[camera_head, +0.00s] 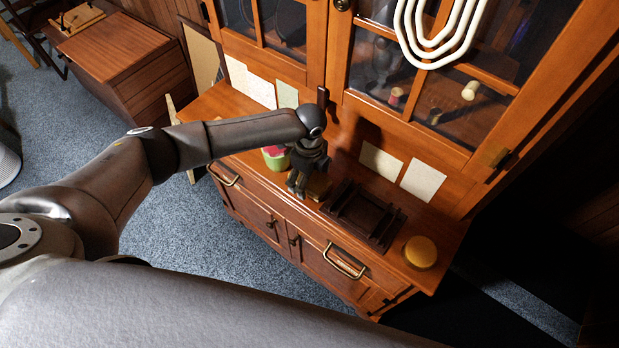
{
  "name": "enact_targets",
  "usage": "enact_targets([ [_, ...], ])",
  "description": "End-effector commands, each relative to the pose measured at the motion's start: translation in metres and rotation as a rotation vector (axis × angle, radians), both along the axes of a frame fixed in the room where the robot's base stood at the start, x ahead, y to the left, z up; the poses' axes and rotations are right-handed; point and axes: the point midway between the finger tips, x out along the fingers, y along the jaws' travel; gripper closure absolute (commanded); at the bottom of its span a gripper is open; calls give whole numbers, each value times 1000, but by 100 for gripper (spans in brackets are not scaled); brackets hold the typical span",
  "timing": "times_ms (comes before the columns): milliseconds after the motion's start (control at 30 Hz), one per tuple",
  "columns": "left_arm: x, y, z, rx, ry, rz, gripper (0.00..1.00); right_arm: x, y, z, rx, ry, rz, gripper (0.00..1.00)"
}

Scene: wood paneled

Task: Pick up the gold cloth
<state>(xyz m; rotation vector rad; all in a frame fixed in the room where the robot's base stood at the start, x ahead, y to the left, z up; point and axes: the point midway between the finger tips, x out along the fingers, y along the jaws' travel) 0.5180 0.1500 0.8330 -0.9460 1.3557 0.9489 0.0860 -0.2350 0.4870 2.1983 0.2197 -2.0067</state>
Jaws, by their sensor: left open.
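A small gold-brown item (318,187), which looks like the gold cloth, lies on the wooden cabinet's counter. My left gripper (297,190) points down just left of it, partly in front of it. The gripper is open. I see nothing held between its fingers, and I cannot tell whether they touch the item. My right gripper is not in view.
A green and pink container (274,158) stands left of the gripper. A dark wooden rack (364,215) lies to the right, then a round yellow object (420,252). Paper sheets (423,179) lean at the back. Glass-paned doors rise behind the counter (448,238).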

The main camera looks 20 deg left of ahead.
Motion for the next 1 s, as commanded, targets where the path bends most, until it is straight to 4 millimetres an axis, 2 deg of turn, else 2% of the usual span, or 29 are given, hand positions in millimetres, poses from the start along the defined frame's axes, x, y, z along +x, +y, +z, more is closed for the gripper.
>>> enact_targets([
  [233, 0, 0, -1, -1, -1, 0, 19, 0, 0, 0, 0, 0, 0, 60],
  [600, 0, 0, -1, 0, -1, 0, 67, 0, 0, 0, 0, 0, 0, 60],
  [667, 0, 0, -1, 0, -1, 0, 71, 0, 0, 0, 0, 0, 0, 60],
  [1000, 1, 0, 3, -1, -3, 1, 71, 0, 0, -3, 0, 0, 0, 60],
])
